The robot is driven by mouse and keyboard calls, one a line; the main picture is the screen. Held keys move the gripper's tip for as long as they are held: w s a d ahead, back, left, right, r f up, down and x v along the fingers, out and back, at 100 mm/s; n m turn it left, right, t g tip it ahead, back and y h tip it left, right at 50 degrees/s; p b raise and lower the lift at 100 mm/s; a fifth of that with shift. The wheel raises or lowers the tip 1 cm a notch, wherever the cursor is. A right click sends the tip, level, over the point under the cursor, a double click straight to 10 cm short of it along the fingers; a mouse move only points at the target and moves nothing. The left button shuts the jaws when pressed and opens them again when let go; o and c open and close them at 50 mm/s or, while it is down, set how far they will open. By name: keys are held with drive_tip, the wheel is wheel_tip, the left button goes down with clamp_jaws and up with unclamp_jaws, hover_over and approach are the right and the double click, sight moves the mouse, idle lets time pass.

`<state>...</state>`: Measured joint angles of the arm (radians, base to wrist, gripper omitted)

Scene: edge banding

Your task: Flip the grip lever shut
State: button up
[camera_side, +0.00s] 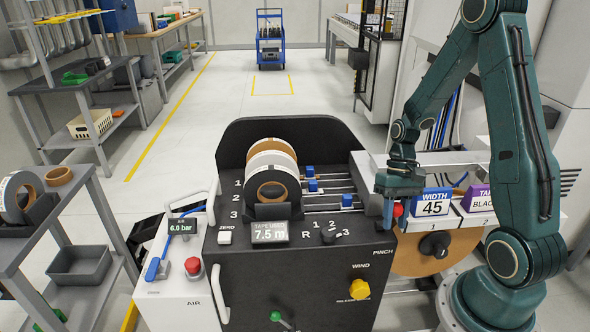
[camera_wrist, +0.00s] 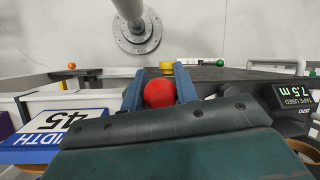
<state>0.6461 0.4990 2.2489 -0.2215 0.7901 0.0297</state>
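A red ball knob (camera_wrist: 159,93) sits between the two blue fingers of my gripper (camera_wrist: 160,88) in the wrist view. It fills nearly all the space between them, and I cannot tell whether both fingers press on it. In the side view my gripper (camera_side: 390,208) points down at the right edge of the black machine (camera_side: 300,265), with the red knob (camera_side: 398,210) partly showing beside a finger. The knob's stem is hidden. It is near the PINCH label, and I cannot tell for certain that it is the grip lever.
A WIDTH 45 sign (camera_side: 432,203) and a purple tape sign (camera_side: 478,198) stand close right of my gripper. A tape roll (camera_side: 272,185) stands on the machine. A yellow knob (camera_side: 359,290) and a green-knobbed lever (camera_side: 277,317) are on its front. A display (camera_side: 270,232) reads 7.5 m.

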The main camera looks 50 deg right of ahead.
drive_tip(key=shift+w+d, duration=0.1)
clamp_jaws()
drive_tip(key=shift+w+d+r+g+y, duration=0.5)
drive_tip(key=shift+w+d+g+y, duration=0.25)
drive_tip(key=shift+y, duration=0.1)
drive_tip(key=shift+w+d+r+g+y, duration=0.5)
drive_tip(key=shift+w+d+g+y, duration=0.15)
drive_tip(key=shift+w+g+y, duration=0.15)
drive_tip(key=shift+s, duration=0.1)
drive_tip(key=o, duration=1.1)
unclamp_jaws()
drive_tip(key=shift+s+a, duration=0.15)
drive_tip(key=shift+a, duration=0.05)
